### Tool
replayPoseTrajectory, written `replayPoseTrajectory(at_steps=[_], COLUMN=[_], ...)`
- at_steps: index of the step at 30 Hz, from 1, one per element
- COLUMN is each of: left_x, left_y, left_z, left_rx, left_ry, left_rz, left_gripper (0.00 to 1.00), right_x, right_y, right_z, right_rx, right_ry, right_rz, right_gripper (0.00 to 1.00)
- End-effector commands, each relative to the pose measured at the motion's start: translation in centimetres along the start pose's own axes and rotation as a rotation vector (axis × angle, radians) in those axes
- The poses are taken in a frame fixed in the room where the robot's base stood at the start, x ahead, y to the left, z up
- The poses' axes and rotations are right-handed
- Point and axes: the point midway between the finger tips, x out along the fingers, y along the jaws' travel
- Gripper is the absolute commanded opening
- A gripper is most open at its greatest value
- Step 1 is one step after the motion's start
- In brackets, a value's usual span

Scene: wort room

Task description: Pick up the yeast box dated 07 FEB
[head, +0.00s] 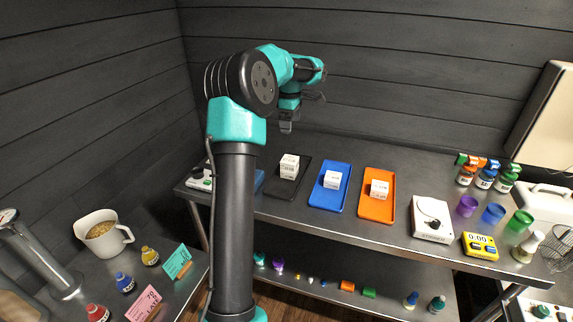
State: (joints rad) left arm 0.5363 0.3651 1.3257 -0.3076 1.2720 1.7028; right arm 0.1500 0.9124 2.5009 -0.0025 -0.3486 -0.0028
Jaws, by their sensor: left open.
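Three small white boxes stand on trays on the steel table. One box (289,166) is on the black tray (285,190), one box (332,179) is on the blue tray (325,200), and one box (379,188) is on the orange tray (376,211). Their print is too small to read, so I cannot tell which is dated 07 FEB. My left gripper (287,126) is open and empty, pointing down above and behind the black tray, clear of the boxes. My right gripper is not in view.
Another blue tray (260,181) is partly hidden behind my left arm. A white scale (432,220), yellow timer (480,246), coloured cups (493,214) and bottles (485,178) stand at right. A jug of grain (102,235) is on the left table.

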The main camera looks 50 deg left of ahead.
Motion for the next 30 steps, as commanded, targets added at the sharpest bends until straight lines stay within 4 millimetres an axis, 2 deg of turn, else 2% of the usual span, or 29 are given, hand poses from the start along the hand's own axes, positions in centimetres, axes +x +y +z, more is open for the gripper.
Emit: replayPoseTrajectory(at_steps=[3, 14, 17, 30], left_x=[-0.2, 0.5, 1.6, 9.0], left_y=[-0.2, -0.2, -0.2, -0.2], left_z=[-0.8, -0.6, -0.6, -0.6], left_rx=[-0.018, -0.014, -0.013, -0.013], left_ry=[0.008, 0.007, 0.007, 0.006], left_rz=[-0.009, -0.010, -0.011, -0.011], left_gripper=[0.92, 0.92, 0.92, 0.92], right_x=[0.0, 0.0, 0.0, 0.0], right_y=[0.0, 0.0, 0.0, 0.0], right_z=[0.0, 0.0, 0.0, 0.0], right_rx=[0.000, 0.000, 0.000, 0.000], right_ry=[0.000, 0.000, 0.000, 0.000], right_rz=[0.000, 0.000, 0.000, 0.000], right_gripper=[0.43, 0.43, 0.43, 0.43])
